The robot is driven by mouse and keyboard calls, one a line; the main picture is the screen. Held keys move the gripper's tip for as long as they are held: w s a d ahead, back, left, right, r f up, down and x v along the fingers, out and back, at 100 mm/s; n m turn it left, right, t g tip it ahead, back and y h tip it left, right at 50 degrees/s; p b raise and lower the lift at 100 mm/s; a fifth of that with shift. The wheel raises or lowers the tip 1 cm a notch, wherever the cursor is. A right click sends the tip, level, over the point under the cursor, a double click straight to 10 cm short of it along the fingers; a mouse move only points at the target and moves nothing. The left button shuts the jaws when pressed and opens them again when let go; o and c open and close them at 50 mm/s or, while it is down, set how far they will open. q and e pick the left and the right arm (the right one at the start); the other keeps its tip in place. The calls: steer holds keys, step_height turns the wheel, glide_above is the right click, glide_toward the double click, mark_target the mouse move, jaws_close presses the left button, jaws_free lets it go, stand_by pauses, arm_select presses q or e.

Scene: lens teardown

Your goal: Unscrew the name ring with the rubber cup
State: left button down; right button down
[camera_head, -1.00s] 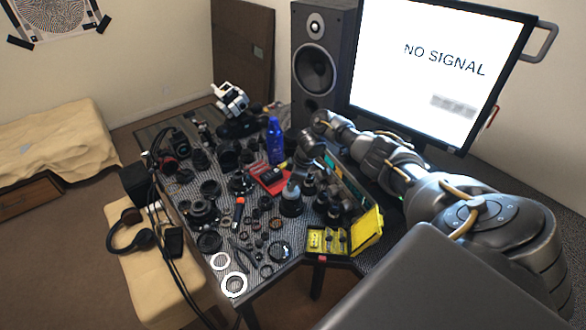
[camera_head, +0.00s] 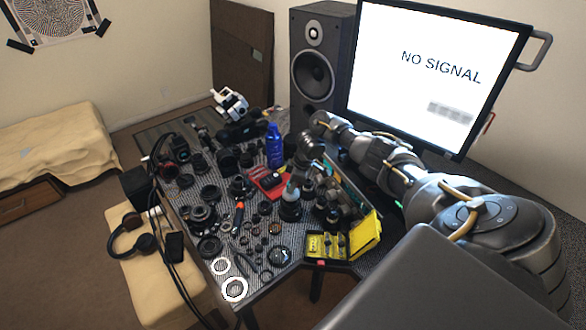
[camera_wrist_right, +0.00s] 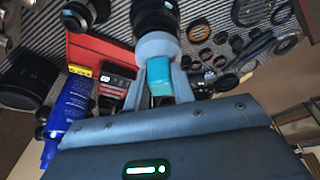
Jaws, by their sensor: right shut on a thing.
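My right gripper (camera_wrist_right: 163,88) is shut on the rubber cup (camera_wrist_right: 157,46), a light grey round cup. In the right wrist view the cup's mouth is against the end of a black lens (camera_wrist_right: 156,14). In the head view the gripper (camera_head: 298,177) points down, with the cup (camera_head: 291,192) on top of the lens (camera_head: 290,211), which stands on the table. The name ring is hidden under the cup. Teal patches show between and beside the fingers; I cannot tell what they belong to. My left gripper is not in view.
A blue bottle (camera_head: 274,147) and a red tray (camera_head: 266,183) stand close by. Lens parts and small rings crowd the table around the lens. An open yellow case (camera_head: 365,235) lies at the front right. The monitor (camera_head: 440,75) and speaker (camera_head: 314,65) stand behind.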

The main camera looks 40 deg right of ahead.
steer(key=shift+r, duration=0.45)
steer(key=shift+w, duration=0.1)
